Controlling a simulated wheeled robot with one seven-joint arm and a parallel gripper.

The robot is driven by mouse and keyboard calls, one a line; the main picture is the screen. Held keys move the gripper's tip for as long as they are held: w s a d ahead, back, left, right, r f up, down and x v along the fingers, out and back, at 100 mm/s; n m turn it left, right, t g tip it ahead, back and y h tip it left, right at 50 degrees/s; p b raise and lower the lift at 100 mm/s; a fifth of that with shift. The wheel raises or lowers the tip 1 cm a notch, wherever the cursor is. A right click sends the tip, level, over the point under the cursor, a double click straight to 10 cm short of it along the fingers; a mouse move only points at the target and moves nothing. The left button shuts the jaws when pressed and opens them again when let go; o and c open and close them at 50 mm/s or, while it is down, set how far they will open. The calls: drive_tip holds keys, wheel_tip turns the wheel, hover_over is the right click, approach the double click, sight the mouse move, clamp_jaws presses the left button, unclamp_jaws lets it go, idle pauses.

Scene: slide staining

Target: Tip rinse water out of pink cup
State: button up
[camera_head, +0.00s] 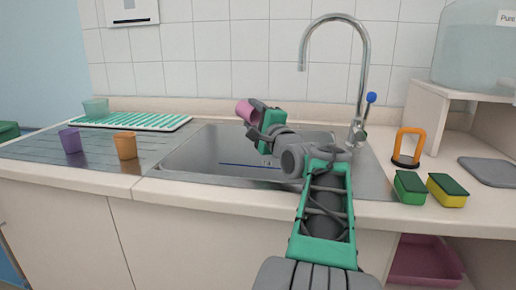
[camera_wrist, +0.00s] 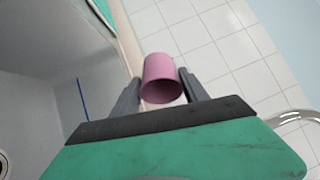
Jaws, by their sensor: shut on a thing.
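The pink cup (camera_head: 244,110) is held in my gripper (camera_head: 254,114) above the sink (camera_head: 215,150), tilted well over on its side in the head view. In the wrist view the pink cup (camera_wrist: 162,78) sits between the two grey fingers of my gripper (camera_wrist: 160,85), with its dark open mouth toward the camera. The fingers press on both sides of it. I see no water in or falling from the cup. The sink's basin fills the left of the wrist view, with part of the drain (camera_wrist: 3,165) at the lower left.
A purple cup (camera_head: 70,140) and an orange cup (camera_head: 125,146) stand on the drainboard; a green cup (camera_head: 96,109) is on the striped mat (camera_head: 150,121). The faucet (camera_head: 363,80) rises right of my gripper. Two sponges (camera_head: 410,187) lie at the right front.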

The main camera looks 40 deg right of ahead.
wheel_tip(320, 180, up, 9)
drive_tip(key=s+m+t+h, duration=0.1)
drive_tip(key=m+t+h, duration=0.1)
drive_tip(key=m+t, duration=0.1)
drive_tip(key=shift+s+f+t+h+b, duration=0.2)
drive_tip(key=shift+t+h+b, duration=0.1)
drive_tip(key=shift+t+h, duration=0.15)
idle(2.8)
drive_tip(key=shift+s+d+r+m+t+h+p, duration=0.15)
drive_tip(key=shift+r+m+t+h+p, duration=0.3)
drive_tip(key=shift+r+m+h, duration=0.5)
drive_tip(key=shift+s+a+r+m+t+h+p, duration=0.1)
drive_tip(key=shift+r+m+t+h+p, duration=0.3)
drive_tip(key=shift+r, duration=0.8)
drive_tip(key=shift+s+m+h, duration=0.1)
drive_tip(key=shift+m+h, duration=0.35)
drive_tip(key=shift+h, duration=0.05)
idle(0.9)
